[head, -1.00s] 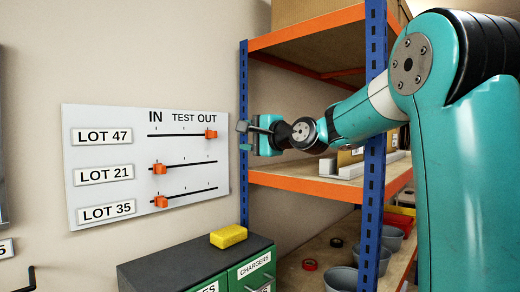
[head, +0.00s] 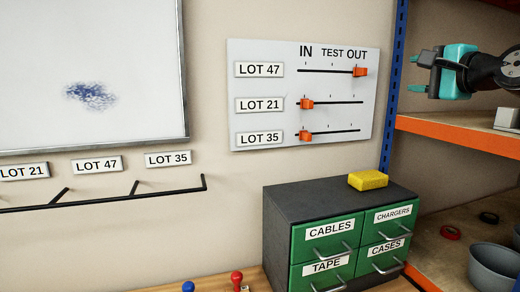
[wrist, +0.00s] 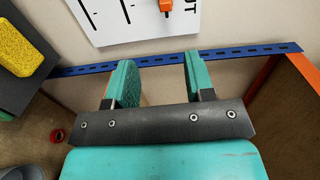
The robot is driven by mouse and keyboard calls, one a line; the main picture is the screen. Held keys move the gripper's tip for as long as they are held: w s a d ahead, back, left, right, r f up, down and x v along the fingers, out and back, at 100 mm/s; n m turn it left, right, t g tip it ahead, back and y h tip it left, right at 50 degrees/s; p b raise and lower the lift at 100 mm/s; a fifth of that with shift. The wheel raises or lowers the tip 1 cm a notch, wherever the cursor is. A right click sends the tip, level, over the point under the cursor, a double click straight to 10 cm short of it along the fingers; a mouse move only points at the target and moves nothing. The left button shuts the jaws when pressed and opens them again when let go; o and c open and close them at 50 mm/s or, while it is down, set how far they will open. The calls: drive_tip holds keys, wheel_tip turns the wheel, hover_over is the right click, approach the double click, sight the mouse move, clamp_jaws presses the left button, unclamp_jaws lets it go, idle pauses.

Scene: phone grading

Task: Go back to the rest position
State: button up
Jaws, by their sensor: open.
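My gripper (head: 426,75) is at the upper right of the head view, to the right of the lot board and in front of the shelf unit. In the wrist view its two teal fingers (wrist: 158,82) stand apart with nothing between them. The lot board (head: 340,125) hangs on the wall with three slider rows. The LOT 47 slider (head: 361,71) is at the OUT end. The LOT 21 slider (head: 306,103) and the LOT 35 slider (head: 305,136) are near the IN end. My gripper is apart from the board.
A dark cabinet with green drawers (head: 340,238) stands below the board, with a yellow sponge (head: 368,180) on top. The shelf unit's blue post (head: 391,100) and orange shelf edge (head: 460,135) are close to my gripper. A whiteboard (head: 60,70) and a black rail (head: 100,195) are at left.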

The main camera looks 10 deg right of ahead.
drive_tip(key=s+a+f+n+g+y, duration=0.2)
drive_tip(key=s+a+f+n+g, duration=0.35)
drive_tip(key=a+f, duration=0.4)
drive_tip(key=s+a+f+n+g+y, duration=0.2)
drive_tip(key=s+a+f+n+g, duration=0.4)
drive_tip(key=a, duration=0.6)
drive_tip(key=s+a+f+n+g+h, duration=0.1)
drive_tip(key=s+a+f+n+g, duration=0.1)
drive_tip(key=s+f+n, duration=0.3)
drive_tip(key=s+a+f+n+g+h, duration=0.1)
drive_tip(key=s+f+n+g, duration=0.3)
drive_tip(key=s, duration=0.6)
wheel_tip(320, 180, down, 3)
drive_tip(key=shift+s+a+r+n+h, duration=0.2)
drive_tip(key=shift+s+a+n+h, duration=0.2)
drive_tip(key=shift+a+n, duration=0.6)
drive_tip(key=shift+d, duration=0.2)
